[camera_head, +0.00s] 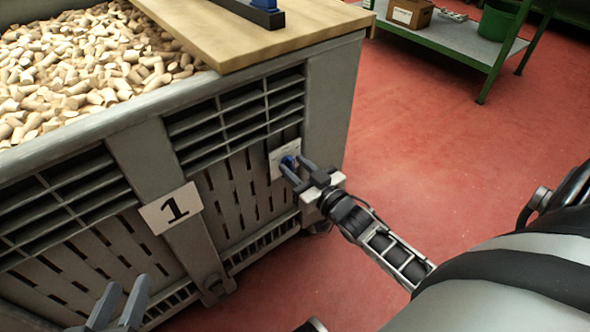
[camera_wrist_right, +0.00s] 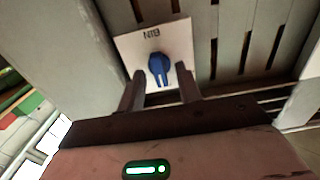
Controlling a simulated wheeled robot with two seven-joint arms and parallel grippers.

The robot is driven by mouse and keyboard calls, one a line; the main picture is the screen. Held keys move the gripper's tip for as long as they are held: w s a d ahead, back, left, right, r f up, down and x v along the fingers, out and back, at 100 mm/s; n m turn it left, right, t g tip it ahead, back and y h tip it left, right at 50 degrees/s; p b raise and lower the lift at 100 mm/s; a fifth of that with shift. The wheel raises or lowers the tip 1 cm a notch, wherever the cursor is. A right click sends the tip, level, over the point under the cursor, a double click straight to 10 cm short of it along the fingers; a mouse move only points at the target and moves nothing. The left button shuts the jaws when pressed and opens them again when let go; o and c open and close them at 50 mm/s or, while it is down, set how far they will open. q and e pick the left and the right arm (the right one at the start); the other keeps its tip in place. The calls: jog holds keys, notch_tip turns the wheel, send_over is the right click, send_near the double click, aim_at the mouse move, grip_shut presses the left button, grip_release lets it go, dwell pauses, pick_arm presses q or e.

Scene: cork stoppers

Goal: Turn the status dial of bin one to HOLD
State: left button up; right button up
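Bin one (camera_head: 150,140) is a large grey slatted crate with a white sign (camera_head: 171,208) reading 1. Its status dial is a blue knob (camera_head: 288,161) on a pale square plate (camera_head: 276,158) on the bin's side, near the right corner. In the right wrist view, the dial (camera_wrist_right: 158,66) sits below small dark letters that I cannot read surely. My right gripper (camera_head: 294,165) is open at the dial, its fingers (camera_wrist_right: 160,80) on either side of the knob; contact is unclear. My left gripper (camera_head: 128,284) is open and empty at the lower left.
Cork stoppers (camera_head: 80,60) fill the bin. A wooden board (camera_head: 240,35) lies across its right part, with a dark blue object (camera_head: 255,12) on it. A green-framed shelf (camera_head: 455,42) with a cardboard box (camera_head: 409,13) stands behind. The red floor (camera_head: 420,130) right of the bin is clear.

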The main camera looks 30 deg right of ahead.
jog(key=shift+w, duration=0.3)
jog(key=c, duration=0.7)
